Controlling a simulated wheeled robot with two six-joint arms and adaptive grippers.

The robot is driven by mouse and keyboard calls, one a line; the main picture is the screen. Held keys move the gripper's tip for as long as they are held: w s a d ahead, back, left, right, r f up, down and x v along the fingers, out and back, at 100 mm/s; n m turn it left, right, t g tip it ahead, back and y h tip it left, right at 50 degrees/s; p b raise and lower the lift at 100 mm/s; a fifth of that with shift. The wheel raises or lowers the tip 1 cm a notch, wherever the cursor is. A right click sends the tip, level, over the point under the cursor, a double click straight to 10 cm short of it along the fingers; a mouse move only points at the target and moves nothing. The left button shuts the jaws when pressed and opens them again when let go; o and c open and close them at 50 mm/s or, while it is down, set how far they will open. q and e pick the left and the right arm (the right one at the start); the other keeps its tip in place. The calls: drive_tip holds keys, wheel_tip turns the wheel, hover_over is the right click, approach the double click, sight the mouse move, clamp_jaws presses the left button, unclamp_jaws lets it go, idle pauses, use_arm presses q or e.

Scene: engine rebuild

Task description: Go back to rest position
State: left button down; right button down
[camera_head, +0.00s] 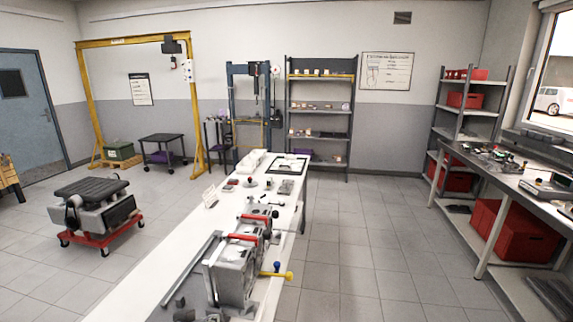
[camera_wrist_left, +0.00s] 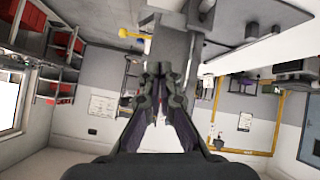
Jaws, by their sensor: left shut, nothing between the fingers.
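My left gripper (camera_wrist_left: 165,72) shows in the wrist view, its two dark fingers together and nothing between them. In that view the room appears upside down, and grey metal engine parts (camera_wrist_left: 200,14) and the white table edge (camera_wrist_left: 262,52) lie beyond the fingertips. In the head view I cannot clearly pick the gripper out from the dark parts at the bottom edge. My right gripper is in neither view.
The long white bench (camera_head: 143,286) carries a grey engine block (camera_head: 232,278) with red clamp-like bars and a yellow-handled tool (camera_head: 276,274). A wheeled red stand (camera_head: 100,234) is at left. A grey workbench (camera_head: 516,178) is at right. Tiled floor (camera_head: 375,250) between is clear.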

use_arm(q)
drive_tip(key=s+a+f+m+g+y, duration=0.1)
drive_tip(key=s+a+f+g, duration=0.15)
drive_tip(key=s, duration=0.45)
drive_tip(key=s+a+f+g+y, duration=0.1)
drive_tip(key=s+f+g, duration=0.1)
drive_tip(key=s+f, duration=0.35)
drive_tip(key=s+a+f+m+g+y, duration=0.1)
drive_tip(key=s+a+f+g, duration=0.1)
drive_tip(key=s, duration=0.6)
wheel_tip(320, 180, down, 26)
drive_tip(key=s+a+g, duration=0.1)
drive_tip(key=s+a, duration=0.1)
drive_tip(key=a, duration=0.1)
drive_tip(key=s+a+f+n+g, duration=0.1)
drive_tip(key=s+f, duration=1.6)
drive_tip(key=s, duration=0.1)
drive_tip(key=shift+s, duration=0.15)
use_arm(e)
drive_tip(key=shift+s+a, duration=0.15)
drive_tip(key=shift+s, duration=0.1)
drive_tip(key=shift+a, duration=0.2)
use_arm(q)
drive_tip(key=c, duration=2.1)
unclamp_jaws()
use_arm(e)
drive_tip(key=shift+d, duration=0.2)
